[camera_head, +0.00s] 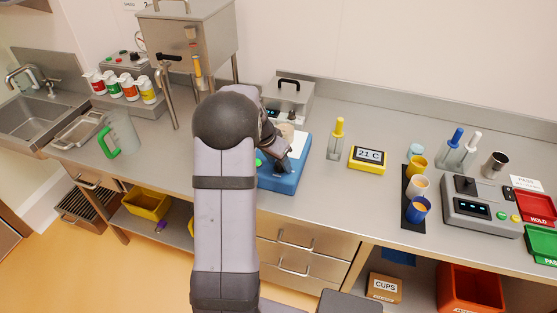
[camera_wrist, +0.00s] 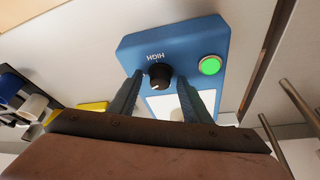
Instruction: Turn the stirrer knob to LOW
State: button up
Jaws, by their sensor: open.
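The blue stirrer (camera_head: 284,183) stands on the counter, partly hidden behind my arm in the head view. In the wrist view the stirrer (camera_wrist: 190,42) shows its black round knob (camera_wrist: 160,73), a HIGH label appearing upside down beside it, and a lit green button (camera_wrist: 209,65). No LOW label is readable, and I cannot tell where the knob points. My gripper (camera_wrist: 159,79) is open, with one finger on each side of the knob. I cannot tell whether the fingers touch it. In the head view my gripper (camera_head: 281,157) is over the stirrer.
A pale vessel on the stirrer is mostly hidden by my arm. A steel hopper (camera_head: 190,45) is behind at left. The counter in front of the display is clear.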

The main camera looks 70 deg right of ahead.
jog(key=c, duration=1)
jog(key=shift+f+m+b, duration=0.2)
jog(key=shift+m+b, duration=0.2)
jog(key=shift+b, duration=0.45)
jog(key=shift+c, duration=0.2)
jog(key=shift+w+d+f+m+g+b, duration=0.1)
jog(key=shift+m+g+b, duration=0.5)
jog(key=shift+b, duration=0.65)
jog(key=m, duration=0.1)
jog(key=m+b, duration=0.1)
jog(key=shift+r+m+y, duration=0.3)
jog(key=shift+r+y, duration=0.05)
jog(key=shift+y, duration=0.05)
jog(key=o, duration=1)
jog(key=shift+o, duration=0.2)
